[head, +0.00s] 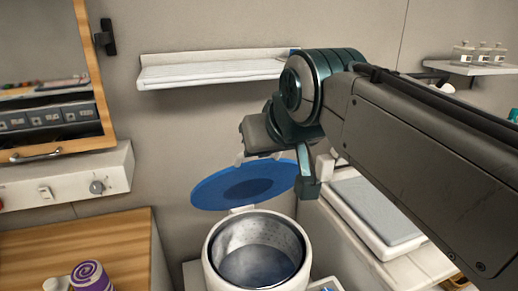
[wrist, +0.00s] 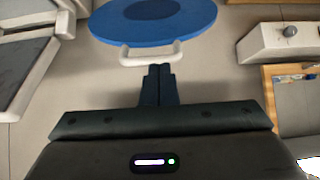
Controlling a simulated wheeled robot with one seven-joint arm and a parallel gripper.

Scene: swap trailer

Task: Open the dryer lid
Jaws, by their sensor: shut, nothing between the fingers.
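The dryer (head: 257,250) is a white round tub with a metal drum, low in the middle of the head view. Its blue lid (head: 210,191) stands raised above and behind the open mouth, so the drum's inside shows. In the wrist view, the lid (wrist: 195,20) is at the top, with its pale handle (wrist: 151,60) along the near edge. My gripper (wrist: 160,68) is shut and empty, its fingertips right by the handle; I cannot tell whether they touch it. In the head view, my arm and wrist hang above the lid's right side and the fingertips are not clear.
A wooden counter (head: 120,235) with a purple swirled item (head: 91,276) is at left, below a white panel with a knob (head: 97,187). A white shelf (head: 210,72) is on the wall behind. A white unit with a grey top (head: 375,208) stands right of the dryer.

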